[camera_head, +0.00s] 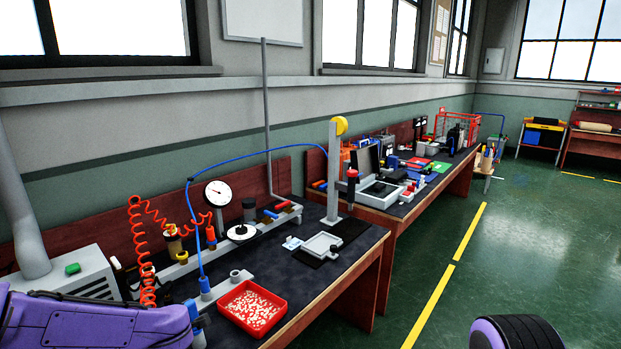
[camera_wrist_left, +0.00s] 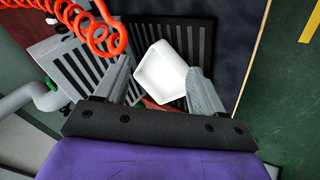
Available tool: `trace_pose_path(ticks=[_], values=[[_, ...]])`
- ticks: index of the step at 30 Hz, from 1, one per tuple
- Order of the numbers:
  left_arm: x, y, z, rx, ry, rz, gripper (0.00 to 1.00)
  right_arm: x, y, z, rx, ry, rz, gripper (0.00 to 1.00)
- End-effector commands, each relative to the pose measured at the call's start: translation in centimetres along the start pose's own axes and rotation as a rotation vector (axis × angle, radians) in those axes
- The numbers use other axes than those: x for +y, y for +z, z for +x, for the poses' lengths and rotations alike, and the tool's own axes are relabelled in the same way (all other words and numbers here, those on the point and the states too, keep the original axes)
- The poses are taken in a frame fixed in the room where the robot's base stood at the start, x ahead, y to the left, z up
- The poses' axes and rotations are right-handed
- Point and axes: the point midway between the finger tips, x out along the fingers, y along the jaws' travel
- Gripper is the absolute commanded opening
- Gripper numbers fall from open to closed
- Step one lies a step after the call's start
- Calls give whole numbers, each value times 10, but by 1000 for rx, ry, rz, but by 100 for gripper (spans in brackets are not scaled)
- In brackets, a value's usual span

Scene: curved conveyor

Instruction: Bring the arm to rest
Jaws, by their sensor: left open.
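My left arm comes in low at the left of the head view. In the wrist view my left gripper (camera_wrist_left: 161,66) is open, with its two grey fingers spread apart. A small white square dish (camera_wrist_left: 163,74) shows between and beyond the fingertips. Its lower edge lies close to the right finger, and I cannot tell whether they touch. I do not make out the dish in the head view. My right gripper is in neither view.
A dark workbench (camera_head: 362,254) carries a red tray of small pieces (camera_head: 252,307), a dial gauge (camera_head: 218,193) and a grey fixture (camera_head: 322,245). A red coiled hose (camera_head: 148,255) hangs near my left arm.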

Motion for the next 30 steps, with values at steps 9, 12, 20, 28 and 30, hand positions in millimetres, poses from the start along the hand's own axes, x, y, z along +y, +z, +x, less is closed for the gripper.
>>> trace_pose_path(ticks=[9, 12, 20, 28, 30], values=[[-248, 0, 44, -228, 143, 1016, 70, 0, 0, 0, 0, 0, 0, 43], [-316, -30, 39, -308, 74, 1260, 70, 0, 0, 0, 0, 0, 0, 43], [-381, -76, 36, -337, -51, 1467, 70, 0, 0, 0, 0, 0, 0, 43], [-380, -75, 37, -336, -50, 1463, 70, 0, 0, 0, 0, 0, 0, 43], [-380, -75, 37, -336, -50, 1462, 70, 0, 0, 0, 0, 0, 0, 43]])
